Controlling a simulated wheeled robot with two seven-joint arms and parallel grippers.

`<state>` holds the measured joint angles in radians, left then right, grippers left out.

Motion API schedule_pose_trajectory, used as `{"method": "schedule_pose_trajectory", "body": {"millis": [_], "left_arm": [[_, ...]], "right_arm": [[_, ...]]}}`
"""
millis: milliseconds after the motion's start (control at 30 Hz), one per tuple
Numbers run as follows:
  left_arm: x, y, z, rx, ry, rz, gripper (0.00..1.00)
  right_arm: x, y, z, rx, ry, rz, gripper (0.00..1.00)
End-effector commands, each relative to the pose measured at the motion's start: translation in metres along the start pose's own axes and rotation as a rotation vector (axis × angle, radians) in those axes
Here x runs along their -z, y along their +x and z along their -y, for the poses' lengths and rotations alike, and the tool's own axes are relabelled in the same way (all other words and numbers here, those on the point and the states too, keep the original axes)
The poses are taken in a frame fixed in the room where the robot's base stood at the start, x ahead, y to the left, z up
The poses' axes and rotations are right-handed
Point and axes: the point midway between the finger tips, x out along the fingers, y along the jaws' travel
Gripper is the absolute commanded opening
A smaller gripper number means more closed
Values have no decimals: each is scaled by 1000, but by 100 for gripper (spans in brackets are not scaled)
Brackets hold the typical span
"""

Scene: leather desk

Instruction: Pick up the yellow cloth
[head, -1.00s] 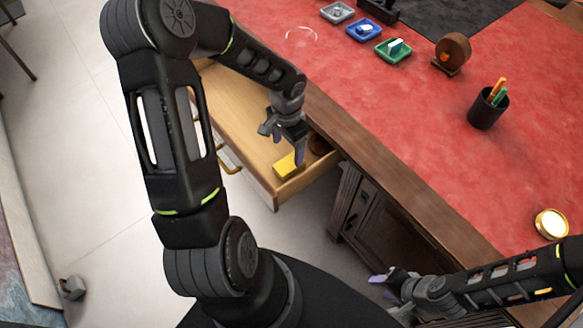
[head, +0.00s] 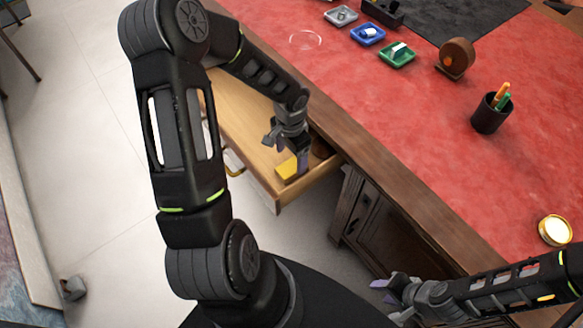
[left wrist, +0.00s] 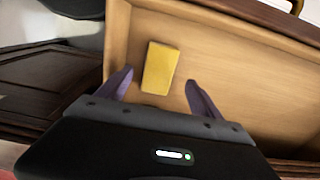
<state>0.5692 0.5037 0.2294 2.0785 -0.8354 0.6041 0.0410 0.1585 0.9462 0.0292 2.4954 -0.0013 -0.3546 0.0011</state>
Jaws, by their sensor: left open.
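The yellow cloth (head: 287,168) is a small folded block lying on the floor of the open wooden drawer, near its front corner. It also shows in the left wrist view (left wrist: 160,68), lying flat. My left gripper (head: 291,163) is inside the drawer opening, pointing down over the cloth. In the left wrist view its open fingers (left wrist: 160,88) stand apart, one toward each side of the cloth, with nothing between them held. My right gripper (head: 380,290) is at the lower right, away from the drawer; its fingers are too small to judge.
The drawer (head: 240,120) is pulled out from the red-topped desk (head: 400,130). A dark round object (head: 321,147) lies in the drawer beside my left gripper. Trays, a pen cup (head: 490,113) and a gold round item (head: 554,230) stand on the desk.

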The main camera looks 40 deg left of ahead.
Motion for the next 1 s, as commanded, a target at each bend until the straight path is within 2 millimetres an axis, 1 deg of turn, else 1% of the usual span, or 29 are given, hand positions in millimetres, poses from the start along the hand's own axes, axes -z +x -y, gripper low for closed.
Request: {"method": "schedule_pose_trajectory", "body": {"millis": [167,300,400,500,1000], "left_arm": [[0,18,-2,-4,2,4,75],[1,40,-3,-2,1,3,75],[1,49,-2,-1,0,1,75],[1,51,-2,-1,1,1,75],[1,51,-2,0,0,0,75]], "right_arm": [[0,-3,1,0,0,0,38],[0,-4,2,0,0,0,38],[0,-4,2,0,0,0,38],[0,-4,2,0,0,0,38],[0,-4,2,0,0,0,38]]}}
